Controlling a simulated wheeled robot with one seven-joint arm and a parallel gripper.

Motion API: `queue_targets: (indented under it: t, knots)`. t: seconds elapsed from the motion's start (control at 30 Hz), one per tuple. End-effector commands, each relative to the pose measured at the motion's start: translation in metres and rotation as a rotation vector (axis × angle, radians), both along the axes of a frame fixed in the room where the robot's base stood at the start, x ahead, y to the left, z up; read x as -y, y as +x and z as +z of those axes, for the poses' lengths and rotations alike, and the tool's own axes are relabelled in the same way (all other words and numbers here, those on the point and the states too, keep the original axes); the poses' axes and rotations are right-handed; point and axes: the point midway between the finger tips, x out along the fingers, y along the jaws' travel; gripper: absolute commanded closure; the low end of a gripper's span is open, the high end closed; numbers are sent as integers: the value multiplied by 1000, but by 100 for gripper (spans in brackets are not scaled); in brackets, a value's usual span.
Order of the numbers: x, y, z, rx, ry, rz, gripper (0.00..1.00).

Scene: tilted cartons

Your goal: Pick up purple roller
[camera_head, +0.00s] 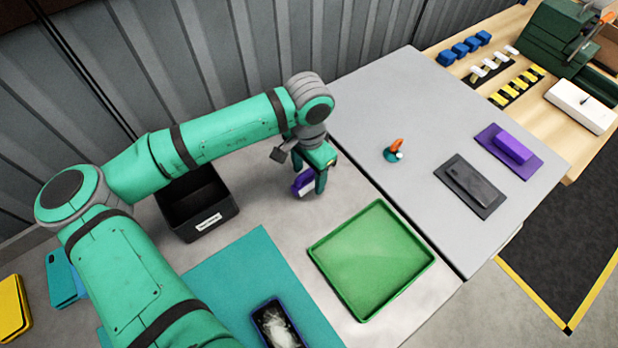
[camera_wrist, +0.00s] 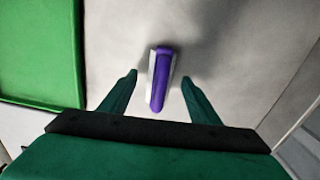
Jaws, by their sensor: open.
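A small purple piece with a white side, which I take for the purple roller (camera_wrist: 160,82), lies on the light grey table. In the wrist view it sits between the two green fingers of my gripper (camera_wrist: 160,85), apart from both, its long side running roughly along them. In the head view the purple roller (camera_head: 302,182) is partly hidden by my gripper (camera_head: 312,188), which points down over it. My gripper is open and empty. I cannot tell how far the fingertips are above the table.
A green tray (camera_head: 428,266) stands right of my gripper, and a black bin (camera_head: 205,232) stands left. A teal mat (camera_head: 225,285) lies in front. On the grey table beyond are an orange-and-teal item (camera_head: 395,150), a dark block (camera_head: 470,183) and a purple block (camera_head: 512,147).

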Motion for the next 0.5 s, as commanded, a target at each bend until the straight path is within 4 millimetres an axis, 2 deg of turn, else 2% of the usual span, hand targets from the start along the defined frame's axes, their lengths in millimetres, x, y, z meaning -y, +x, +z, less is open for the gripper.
queue_targets:
  t: [0.2, 0.23, 0.4, 0.43, 0.5]
  knots:
    - [1, 0, -1, 1, -1, -2, 44]
    - [1, 0, -1, 1, -1, -2, 46]
    - [2, 0, -1, 0, 0, -3, 87]
    - [2, 0, -1, 0, 0, -3, 92]
    - [2, 0, -1, 1, -1, -3, 92]
